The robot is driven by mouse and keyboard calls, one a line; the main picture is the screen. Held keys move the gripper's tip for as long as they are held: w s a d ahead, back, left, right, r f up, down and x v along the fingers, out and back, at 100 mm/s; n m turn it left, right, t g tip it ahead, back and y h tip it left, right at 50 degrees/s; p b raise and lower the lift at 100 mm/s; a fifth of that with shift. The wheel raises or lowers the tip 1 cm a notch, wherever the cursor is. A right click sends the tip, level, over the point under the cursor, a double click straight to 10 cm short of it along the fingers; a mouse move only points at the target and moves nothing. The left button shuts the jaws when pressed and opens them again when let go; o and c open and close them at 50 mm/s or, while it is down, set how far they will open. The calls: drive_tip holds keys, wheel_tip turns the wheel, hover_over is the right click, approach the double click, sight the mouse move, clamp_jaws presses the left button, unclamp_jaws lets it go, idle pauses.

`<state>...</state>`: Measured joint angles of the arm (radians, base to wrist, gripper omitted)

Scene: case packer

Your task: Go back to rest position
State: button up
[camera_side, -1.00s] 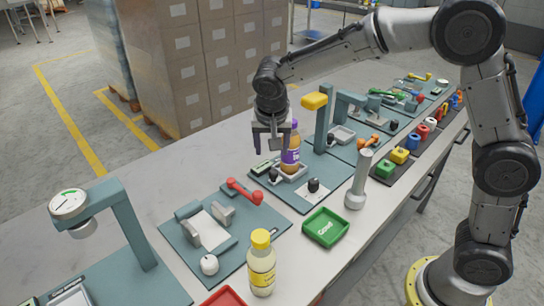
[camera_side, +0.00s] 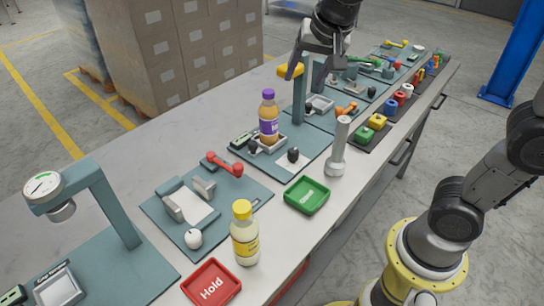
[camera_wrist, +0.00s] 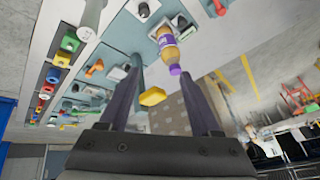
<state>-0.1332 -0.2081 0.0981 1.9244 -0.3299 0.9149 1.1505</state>
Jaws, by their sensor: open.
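My gripper (camera_side: 311,62) is open and empty, raised above the bench near the yellow-topped post. In the wrist view its two fingers (camera_wrist: 165,97) are spread apart with nothing held between them. A bottle with a purple cap and label (camera_side: 268,118) stands upright in a small grey tray on a teal station board. It also shows in the wrist view (camera_wrist: 168,48), beyond the fingers. My gripper is apart from the bottle.
A yellow-capped bottle (camera_side: 244,236) stands near a red "Hold" tray (camera_side: 211,284) and a green tray (camera_side: 306,196). Stacked cartons (camera_side: 185,50) stand behind.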

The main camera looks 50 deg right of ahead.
drive_tip(key=s+f+n+y, duration=0.1)
drive_tip(key=s+f+n, duration=0.2)
drive_tip(key=s, duration=0.6)
drive_tip(key=s+a+f+n+y, duration=0.1)
drive_tip(key=s+f+n, duration=0.2)
drive_tip(key=s+n, duration=0.4)
drive_tip(key=s, duration=0.3)
